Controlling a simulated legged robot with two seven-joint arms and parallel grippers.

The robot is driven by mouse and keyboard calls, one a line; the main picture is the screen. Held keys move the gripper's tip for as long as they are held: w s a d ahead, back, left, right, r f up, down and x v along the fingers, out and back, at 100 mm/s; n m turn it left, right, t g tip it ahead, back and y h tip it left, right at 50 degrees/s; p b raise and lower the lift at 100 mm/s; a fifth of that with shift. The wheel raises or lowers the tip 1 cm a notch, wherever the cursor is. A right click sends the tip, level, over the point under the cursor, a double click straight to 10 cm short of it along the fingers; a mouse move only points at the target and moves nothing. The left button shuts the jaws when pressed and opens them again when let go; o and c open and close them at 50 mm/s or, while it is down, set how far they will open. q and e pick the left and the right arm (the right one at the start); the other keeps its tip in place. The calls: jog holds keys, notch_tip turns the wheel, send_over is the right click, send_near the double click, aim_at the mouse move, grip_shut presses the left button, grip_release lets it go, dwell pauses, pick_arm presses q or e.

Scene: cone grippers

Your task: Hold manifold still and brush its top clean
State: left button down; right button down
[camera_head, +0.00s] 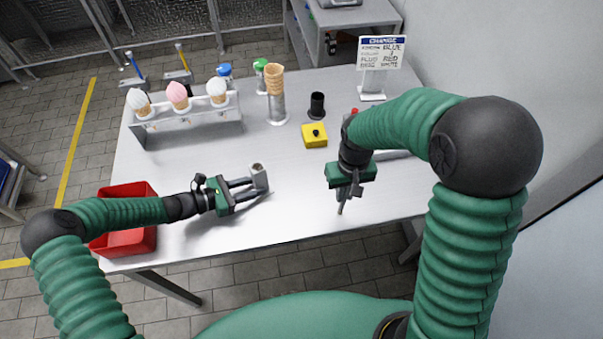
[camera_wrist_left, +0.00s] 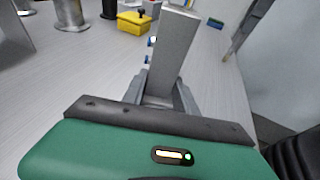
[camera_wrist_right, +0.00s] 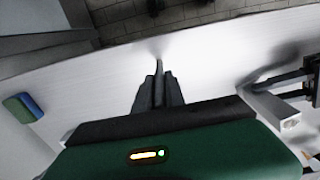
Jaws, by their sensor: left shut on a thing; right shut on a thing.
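The manifold is a grey upright block (camera_head: 259,178) with a dark, brownish top, near the table's front middle. My left gripper (camera_head: 250,186) is shut on it from the left. The block fills the jaws in the left wrist view (camera_wrist_left: 172,55) and shows at the right in the right wrist view (camera_wrist_right: 275,112). My right gripper (camera_head: 343,196) points down over the table, right of the manifold and apart from it. It is shut on a thin grey thing (camera_wrist_right: 157,62), mostly hidden by the fingers; I cannot tell if it is the brush.
A red bin (camera_head: 128,193) stands at the left front. A rack (camera_head: 190,127) with several cones is behind. A yellow block (camera_head: 314,135), black cup (camera_head: 317,105) and cone in a metal stand (camera_head: 275,92) are farther back. A blue-green block (camera_wrist_right: 22,108) lies right. The front middle is clear.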

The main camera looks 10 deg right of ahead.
jog(key=w+a+r+n, duration=0.3)
jog(key=w+a+r, duration=0.6)
jog(key=w+a, duration=0.15)
jog(key=w+a+r+n, duration=0.1)
jog(key=a+r+n, duration=0.2)
jog(key=a+r, duration=0.6)
jog(key=a, duration=0.2)
jog(key=shift+a, duration=0.35)
jog(key=shift+d+f, duration=0.1)
jog(key=shift+f, duration=2.4)
jog(key=shift+f, duration=0.55)
